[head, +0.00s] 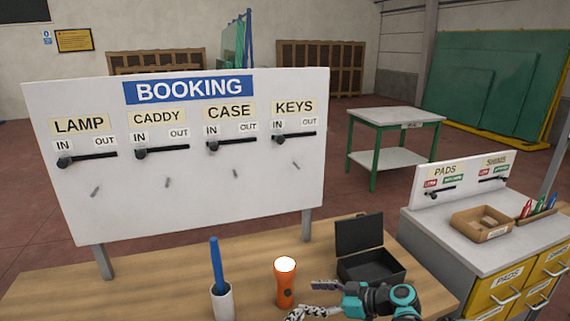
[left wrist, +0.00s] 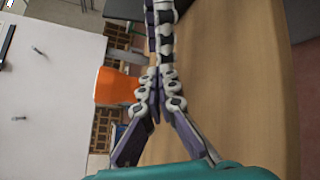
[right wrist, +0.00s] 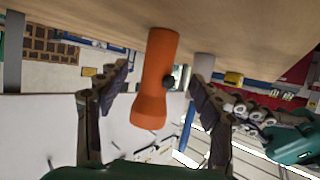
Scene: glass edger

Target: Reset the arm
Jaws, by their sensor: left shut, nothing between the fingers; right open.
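My right gripper (head: 302,300) comes in from the right, low in the head view, with its fingers pointing left. It is open. An orange torch (head: 285,288) stands upright on the wooden bench, its lens lit. The left gripper is outside the head view.
A white cup (head: 222,302) with a blue stick (head: 216,262) stands left of the torch. An open black case (head: 372,264) lies behind my right gripper. The BOOKING board (head: 190,200) rises behind the bench (head: 150,285). A drawer cabinet (head: 430,240) stands at right. Bench at left is clear.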

